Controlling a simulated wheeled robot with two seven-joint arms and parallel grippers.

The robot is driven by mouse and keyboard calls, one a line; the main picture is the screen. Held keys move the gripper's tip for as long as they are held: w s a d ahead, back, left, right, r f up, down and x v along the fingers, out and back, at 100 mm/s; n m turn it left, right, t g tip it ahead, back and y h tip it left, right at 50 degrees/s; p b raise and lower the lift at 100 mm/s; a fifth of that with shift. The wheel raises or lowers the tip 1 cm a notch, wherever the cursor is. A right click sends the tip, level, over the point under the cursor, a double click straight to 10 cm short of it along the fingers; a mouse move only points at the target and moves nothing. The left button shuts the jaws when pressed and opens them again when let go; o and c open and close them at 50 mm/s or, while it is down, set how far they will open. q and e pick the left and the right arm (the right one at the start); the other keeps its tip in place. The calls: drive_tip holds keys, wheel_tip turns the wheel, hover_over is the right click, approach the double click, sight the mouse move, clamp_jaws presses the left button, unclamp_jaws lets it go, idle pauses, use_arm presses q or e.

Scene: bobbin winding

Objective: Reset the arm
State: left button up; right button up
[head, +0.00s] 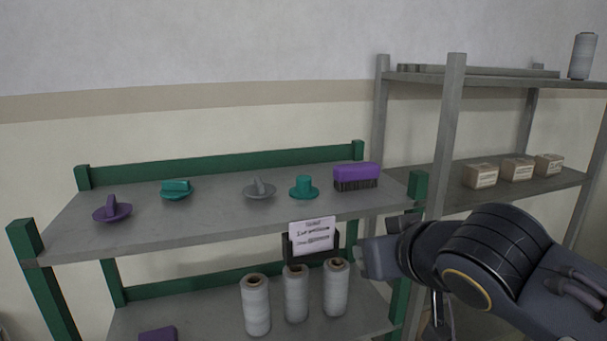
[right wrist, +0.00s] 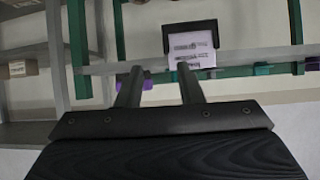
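My right arm (head: 480,255) comes in from the right in the head view. Its hand is beside the right end of the green-framed shelf, near the label holder; the fingertips are hard to make out there. In the right wrist view my right gripper (right wrist: 160,80) has its two fingers apart with nothing between them. Past the fingers are the white label card (right wrist: 191,45) and the shelf edge. My left gripper is not in view.
The shelf (head: 225,218) holds purple, teal and grey knobbed discs and a purple brush (head: 356,176). Several thread cones (head: 296,295) stand on the lower level. A label card (head: 312,236) hangs in front. A grey rack (head: 455,130) with small boxes (head: 480,176) stands right.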

drive_tip(key=s+d+f+m+g+h, duration=0.1)
drive_tip(key=s+d+f+m+g, duration=0.15)
drive_tip(key=s+d+f, duration=0.6)
drive_tip(key=s+d+f+m+g+y+p, duration=0.1)
drive_tip(key=s+f+m+g, duration=0.1)
drive_tip(key=s+f, duration=0.8)
wheel_tip(320, 180, down, 4)
drive_tip(key=shift+r+g+y+p, duration=0.15)
drive_tip(key=shift+g+y+p, duration=0.25)
drive_tip(key=shift+g, duration=0.15)
